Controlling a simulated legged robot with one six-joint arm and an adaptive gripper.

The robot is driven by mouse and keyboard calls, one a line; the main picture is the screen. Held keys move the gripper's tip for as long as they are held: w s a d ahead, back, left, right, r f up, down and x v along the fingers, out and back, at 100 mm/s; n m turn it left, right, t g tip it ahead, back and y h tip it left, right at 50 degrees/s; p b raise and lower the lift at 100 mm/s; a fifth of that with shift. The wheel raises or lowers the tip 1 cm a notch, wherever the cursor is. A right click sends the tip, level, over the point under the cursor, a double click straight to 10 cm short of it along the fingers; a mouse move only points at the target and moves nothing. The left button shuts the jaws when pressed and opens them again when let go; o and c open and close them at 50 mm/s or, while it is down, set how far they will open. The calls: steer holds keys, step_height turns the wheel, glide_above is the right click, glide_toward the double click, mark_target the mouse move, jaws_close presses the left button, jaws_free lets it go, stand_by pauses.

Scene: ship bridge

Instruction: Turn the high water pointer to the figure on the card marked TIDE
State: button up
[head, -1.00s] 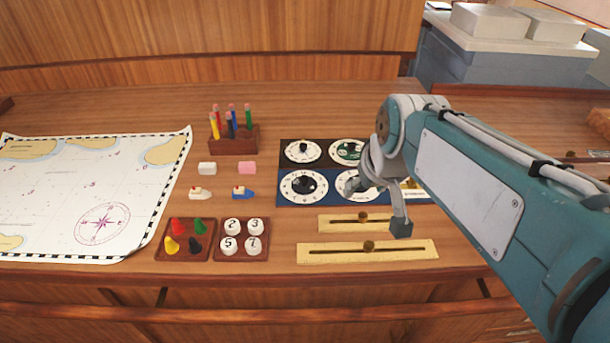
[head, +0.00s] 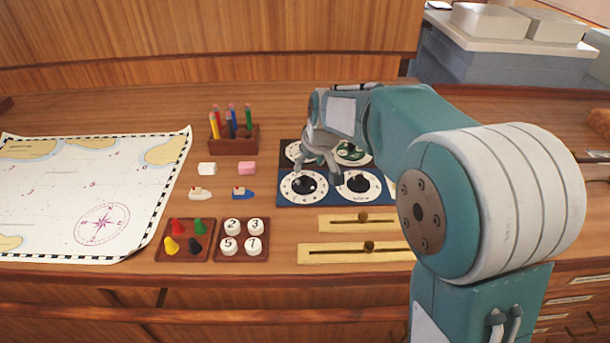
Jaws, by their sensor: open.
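A dial panel has a black upper half and a blue lower half (head: 331,200), with two round dials in each. The lower left white dial (head: 290,195) has a large black knob, and the lower right white dial (head: 358,197) has a black knob too. The upper right dial (head: 352,152) is partly green. The upper left dial (head: 292,150) is partly covered by my gripper. My gripper (head: 322,174) is open over the middle of the panel, between the upper and lower left dials. Labels are too small to read, so I cannot tell which pointer is high water. No card marked TIDE is readable.
Two brass slide rules (head: 330,254) lie in front of the panel. A pencil block (head: 234,141), two erasers, two toy boats (head: 243,193), a peg tray (head: 160,252) and a number tray (head: 240,257) stand left. A chart (head: 60,200) covers the far left.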

mark_target(304, 178)
steer(key=x, duration=0.6)
steer(key=shift+w+f, duration=0.1)
steer(key=shift+f, duration=0.1)
jaws_close()
